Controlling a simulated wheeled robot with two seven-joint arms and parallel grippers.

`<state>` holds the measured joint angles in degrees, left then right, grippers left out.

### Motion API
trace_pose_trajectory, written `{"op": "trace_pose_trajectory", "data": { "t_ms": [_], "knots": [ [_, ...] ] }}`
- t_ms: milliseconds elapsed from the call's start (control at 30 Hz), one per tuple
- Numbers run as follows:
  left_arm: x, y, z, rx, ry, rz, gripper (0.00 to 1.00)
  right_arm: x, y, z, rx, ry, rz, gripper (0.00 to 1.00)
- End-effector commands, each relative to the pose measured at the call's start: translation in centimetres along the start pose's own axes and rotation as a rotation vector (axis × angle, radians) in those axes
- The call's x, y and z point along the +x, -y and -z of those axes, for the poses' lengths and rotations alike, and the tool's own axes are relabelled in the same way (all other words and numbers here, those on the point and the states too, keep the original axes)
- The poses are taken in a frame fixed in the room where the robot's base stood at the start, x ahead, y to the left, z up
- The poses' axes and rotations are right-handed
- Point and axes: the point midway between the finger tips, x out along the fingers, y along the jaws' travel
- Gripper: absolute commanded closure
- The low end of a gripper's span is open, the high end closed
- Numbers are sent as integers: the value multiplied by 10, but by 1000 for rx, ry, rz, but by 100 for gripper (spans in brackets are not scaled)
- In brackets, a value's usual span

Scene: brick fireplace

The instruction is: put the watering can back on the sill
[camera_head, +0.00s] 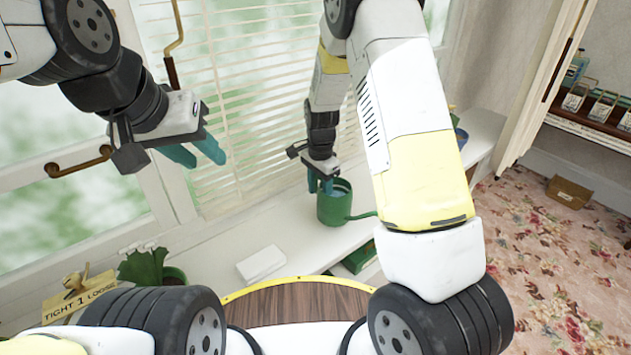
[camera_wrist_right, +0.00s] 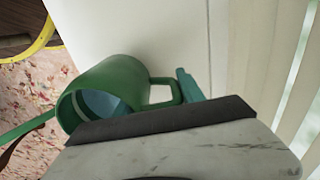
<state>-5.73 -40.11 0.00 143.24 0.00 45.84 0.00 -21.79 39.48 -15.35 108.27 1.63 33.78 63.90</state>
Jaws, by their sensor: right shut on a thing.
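The green watering can (camera_head: 333,208) is roughly upright at the white sill (camera_head: 300,238) under the window, its spout pointing right. My right gripper (camera_head: 321,186) is shut on the can at its handle side. The right wrist view shows the can (camera_wrist_right: 105,85) with its open mouth, its handle and one teal finger (camera_wrist_right: 188,84) by the handle. I cannot tell whether the can's base touches the sill. My left gripper (camera_head: 200,153) is raised in front of the window at the left, its teal fingers apart and empty.
A white block (camera_head: 262,264) lies on the sill left of the can. A potted plant (camera_head: 145,268) and a wooden sign (camera_head: 80,300) stand farther left. A green box (camera_head: 358,258) is below the can. Blinds (camera_head: 260,110) hang behind. A blue pot (camera_head: 461,137) stands at right.

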Motion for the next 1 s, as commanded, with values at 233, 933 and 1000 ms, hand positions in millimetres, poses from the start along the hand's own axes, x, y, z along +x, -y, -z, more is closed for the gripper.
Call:
{"op": "trace_pose_trajectory", "data": {
  "t_ms": [233, 933, 1000],
  "knots": [
    [0, 0, 0, 0, 0, 0, 64, 26, -2, -1, 0, 1, -2, 100],
    [0, 0, 0, 0, 0, 0, 64, 29, -2, -1, 0, 1, -2, 32],
    [0, 0, 0, 0, 0, 0, 64, 28, -2, -1, 0, 1, -2, 32]
  ]
}}
